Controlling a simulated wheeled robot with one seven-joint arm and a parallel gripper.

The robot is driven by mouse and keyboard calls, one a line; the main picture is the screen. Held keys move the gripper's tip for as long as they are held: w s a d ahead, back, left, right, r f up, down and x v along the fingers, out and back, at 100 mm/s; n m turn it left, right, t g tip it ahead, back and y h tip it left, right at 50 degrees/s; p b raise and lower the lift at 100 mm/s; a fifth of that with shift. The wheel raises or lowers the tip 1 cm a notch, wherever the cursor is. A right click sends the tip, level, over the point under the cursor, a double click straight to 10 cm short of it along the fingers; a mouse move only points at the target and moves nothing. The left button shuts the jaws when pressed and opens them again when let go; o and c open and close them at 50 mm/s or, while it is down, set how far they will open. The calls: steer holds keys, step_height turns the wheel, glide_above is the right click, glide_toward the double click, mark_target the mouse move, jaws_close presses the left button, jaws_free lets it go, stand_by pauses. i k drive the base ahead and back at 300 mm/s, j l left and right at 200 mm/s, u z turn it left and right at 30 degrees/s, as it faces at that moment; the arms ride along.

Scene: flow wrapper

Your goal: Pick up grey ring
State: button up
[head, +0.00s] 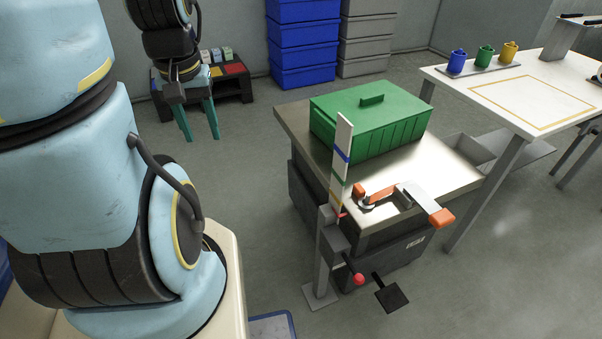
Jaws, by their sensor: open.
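I cannot clearly make out a grey ring in the head view. A small rounded grey part (368,204) lies by the orange-tipped grey lever (411,196) at the front of the metal-topped bench (455,176), but I cannot tell whether it is a ring. My gripper (202,137) is at the upper left, pointing down with its two teal fingers apart. It is open, with nothing visible between the fingers. It is well to the left of the bench and apart from it.
A green box (370,118) stands on the bench. A post with a coloured-band strip (342,160) and red-knobbed lever (358,279) stands in front. A low black rack (235,88) is behind my gripper. A white table (530,95) with coloured cups is at right.

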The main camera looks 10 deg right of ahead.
mark_target(359, 189)
steer(key=l+u, duration=0.2)
steer(key=u, duration=0.25)
steer(key=l+u, duration=0.2)
steer(key=u, duration=0.25)
steer(key=k+l+u, duration=0.15)
steer(key=u, duration=0.3)
steer(key=k+l+u, duration=0.1)
steer(key=u, duration=0.35)
steer(key=k+l+u, duration=0.15)
steer(key=u, duration=0.3)
steer(key=k+l+u, duration=0.2)
steer(key=k+u, duration=0.2)
steer(key=k, duration=0.25)
steer(key=k+u, duration=0.4)
steer(key=k, duration=0.25)
steer(key=k+j+u, duration=0.2)
steer(key=k+u, duration=0.2)
steer(key=k, duration=0.25)
steer(key=k+j, duration=0.2)
steer(key=k, duration=0.3)
steer(key=k+j, duration=0.2)
steer(key=k, duration=0.25)
